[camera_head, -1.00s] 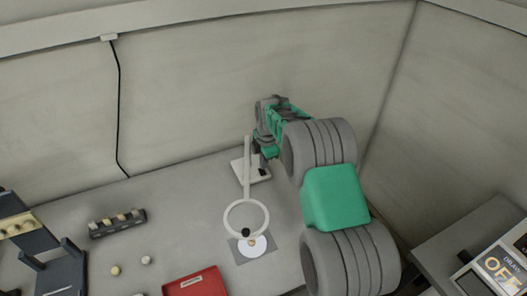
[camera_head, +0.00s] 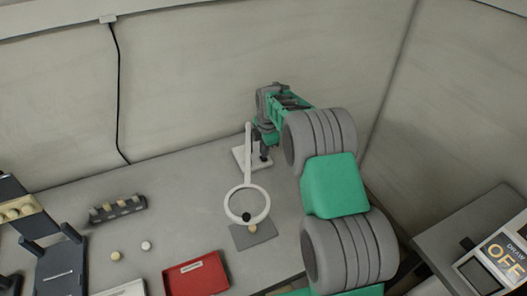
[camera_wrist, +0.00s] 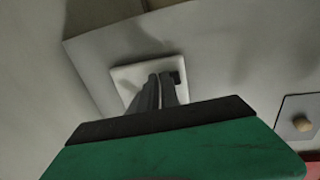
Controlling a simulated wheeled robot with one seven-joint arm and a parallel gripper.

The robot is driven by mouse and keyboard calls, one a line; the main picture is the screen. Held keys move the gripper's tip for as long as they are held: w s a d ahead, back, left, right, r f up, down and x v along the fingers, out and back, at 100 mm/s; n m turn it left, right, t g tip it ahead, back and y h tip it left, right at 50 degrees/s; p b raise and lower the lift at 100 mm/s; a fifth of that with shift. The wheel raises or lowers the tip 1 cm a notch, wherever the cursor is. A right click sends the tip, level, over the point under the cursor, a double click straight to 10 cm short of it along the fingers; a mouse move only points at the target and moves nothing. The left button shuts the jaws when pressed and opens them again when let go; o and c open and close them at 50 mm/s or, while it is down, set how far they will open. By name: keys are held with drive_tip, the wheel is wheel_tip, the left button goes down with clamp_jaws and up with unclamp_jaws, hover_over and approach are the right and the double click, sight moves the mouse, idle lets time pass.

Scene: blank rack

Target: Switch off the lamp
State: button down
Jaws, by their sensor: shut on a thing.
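The lamp is a white ring head (camera_head: 229,207) on a thin post, rising from a square white base (camera_head: 239,157). No bright patch shows on the grey mat (camera_head: 262,238) under the ring, so the lamp looks unlit. My gripper (camera_head: 265,155) reaches down to the base, just right of the post. In the wrist view, the fingertips of my gripper (camera_wrist: 162,75) are close together over the white base (camera_wrist: 124,74). A small dark switch (camera_wrist: 181,77) shows beside the right fingertip. What lies between the fingers is hidden.
A small tan knob (camera_head: 252,228) sits on the mat.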

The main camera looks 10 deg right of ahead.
sight(267, 160)
drive_tip(key=shift+s+d+f, duration=0.1)
drive_tip(key=shift+s+f, duration=0.75)
drive_tip(key=shift+s, duration=0.15)
wheel_tip(267, 160, up, 15)
drive_tip(key=s, duration=0.1)
drive_tip(key=shift+d+r, duration=0.2)
drive_tip(key=shift+w+a+r, duration=0.1)
drive_tip(key=shift+w, duration=0.2)
drive_tip(key=f, duration=0.4)
drive_tip(key=w+f+p, duration=0.1)
drive_tip(key=f, duration=0.4)
drive_tip(key=w+f+p, duration=0.1)
drive_tip(key=f, duration=0.3)
drive_tip(key=shift+a+f, duration=0.15)
drive_tip(key=shift+f, duration=0.25)
